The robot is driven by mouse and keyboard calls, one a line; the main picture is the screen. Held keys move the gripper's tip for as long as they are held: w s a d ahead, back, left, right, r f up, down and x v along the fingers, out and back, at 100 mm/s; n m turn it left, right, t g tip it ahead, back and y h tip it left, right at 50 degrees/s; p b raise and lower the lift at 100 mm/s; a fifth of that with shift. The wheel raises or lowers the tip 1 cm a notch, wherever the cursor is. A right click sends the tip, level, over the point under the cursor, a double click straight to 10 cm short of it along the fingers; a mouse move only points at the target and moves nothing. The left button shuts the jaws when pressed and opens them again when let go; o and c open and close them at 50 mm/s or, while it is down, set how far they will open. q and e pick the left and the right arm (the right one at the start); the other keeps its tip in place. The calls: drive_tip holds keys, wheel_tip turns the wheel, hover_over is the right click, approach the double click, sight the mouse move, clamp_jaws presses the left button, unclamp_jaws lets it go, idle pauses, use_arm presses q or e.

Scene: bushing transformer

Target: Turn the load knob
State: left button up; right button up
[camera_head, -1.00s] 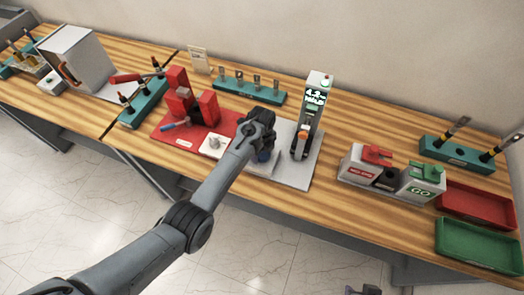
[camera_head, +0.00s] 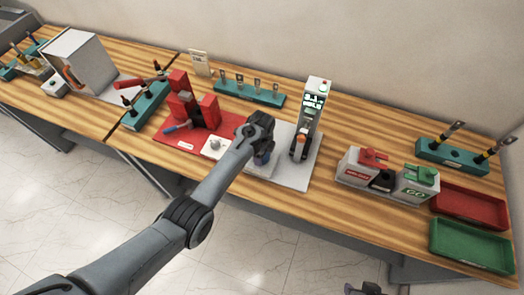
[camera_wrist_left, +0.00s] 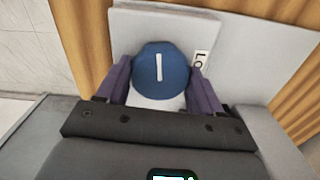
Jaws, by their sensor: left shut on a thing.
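The load knob is a round blue dial (camera_wrist_left: 160,78) with a white pointer line, on a light grey block. Its pointer stands nearly upright in the left wrist view, and a partly hidden label starting "Lo" (camera_wrist_left: 200,63) is to its right. My left gripper (camera_head: 262,148) is shut on the knob, with one purple-grey finger on each side in the left wrist view. In the head view, my gripper mostly hides the knob, and a little blue shows below it. A dark piece of my right gripper (camera_head: 365,289) shows at the bottom edge; its fingers are unclear.
A grey tester with a lit display (camera_head: 313,101) stands just right of the knob. A red fixture (camera_head: 190,105) stands to the left. Red-lever and green GO boxes (camera_head: 415,183), a red tray (camera_head: 470,205) and a green tray (camera_head: 472,247) are farther right.

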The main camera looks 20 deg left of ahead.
use_arm(q)
drive_tip(key=n+p, duration=0.1)
drive_tip(key=n, duration=0.2)
drive_tip(key=shift+r+n+p, duration=0.15)
drive_tip(key=shift+n+p, duration=0.15)
drive_tip(key=n+p, duration=0.1)
drive_tip(key=n, duration=0.2)
drive_tip(key=shift+n, duration=0.3)
drive_tip(key=n, duration=0.3)
drive_tip(key=shift+n+p, duration=0.4)
drive_tip(key=shift+n, duration=2.1)
drive_tip(key=o, duration=1)
drive_tip(key=shift+o, duration=0.2)
